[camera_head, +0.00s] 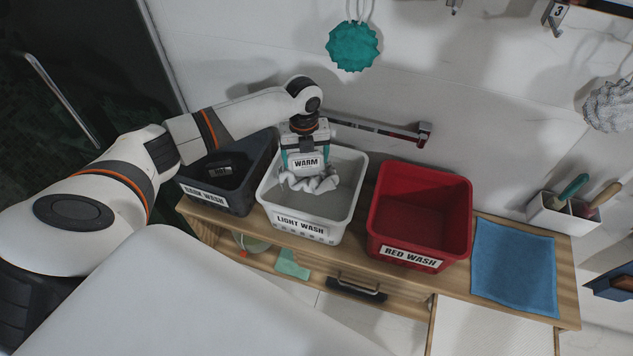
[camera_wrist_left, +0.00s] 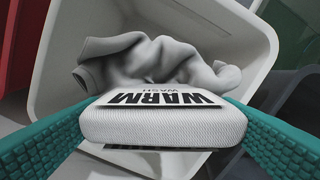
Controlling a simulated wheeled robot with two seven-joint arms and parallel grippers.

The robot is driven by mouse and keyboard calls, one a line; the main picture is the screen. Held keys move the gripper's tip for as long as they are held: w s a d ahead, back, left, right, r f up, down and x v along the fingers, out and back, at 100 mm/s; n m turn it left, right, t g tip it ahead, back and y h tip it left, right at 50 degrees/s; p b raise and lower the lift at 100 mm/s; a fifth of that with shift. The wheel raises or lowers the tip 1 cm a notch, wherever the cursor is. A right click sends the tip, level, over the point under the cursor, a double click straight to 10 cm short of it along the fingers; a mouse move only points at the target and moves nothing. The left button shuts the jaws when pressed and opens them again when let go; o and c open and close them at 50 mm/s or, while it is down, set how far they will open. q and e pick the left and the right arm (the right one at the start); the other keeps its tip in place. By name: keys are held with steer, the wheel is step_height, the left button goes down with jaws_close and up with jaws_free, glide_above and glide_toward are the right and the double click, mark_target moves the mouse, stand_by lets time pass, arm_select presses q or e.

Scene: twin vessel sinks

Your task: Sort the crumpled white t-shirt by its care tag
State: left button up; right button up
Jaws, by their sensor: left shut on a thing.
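The crumpled white t-shirt (camera_head: 312,183) hangs in or just above the white bin labelled LIGHT WASH (camera_head: 348,203). Its care tag (camera_head: 306,162) reads WARM. In the left wrist view the tag (camera_wrist_left: 160,122) reads WARM WASH, with the t-shirt (camera_wrist_left: 155,62) beyond it and the white bin's wall (camera_wrist_left: 50,65) around it. My left gripper (camera_head: 303,158) is shut on the t-shirt at its tag, with teal fingers on either side. Whether the cloth touches the bin floor cannot be told. My right gripper is not in view.
A dark bin labelled DARK WASH (camera_head: 262,160) stands at left with a dark item tagged HOT (camera_head: 221,169). A red bin labelled RED WASH (camera_head: 455,215) stands at right. A blue towel (camera_head: 514,267) lies on the wooden counter (camera_head: 566,280). A metal rail (camera_head: 380,131) runs behind the bins.

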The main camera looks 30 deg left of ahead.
arm_select(q)
steer(key=shift+r, duration=0.1)
steer(key=o, duration=1.3)
steer(key=shift+c, duration=0.2)
steer(key=shift+r, duration=0.4)
step_height(320, 180, up, 11)
steer(key=b, duration=0.2)
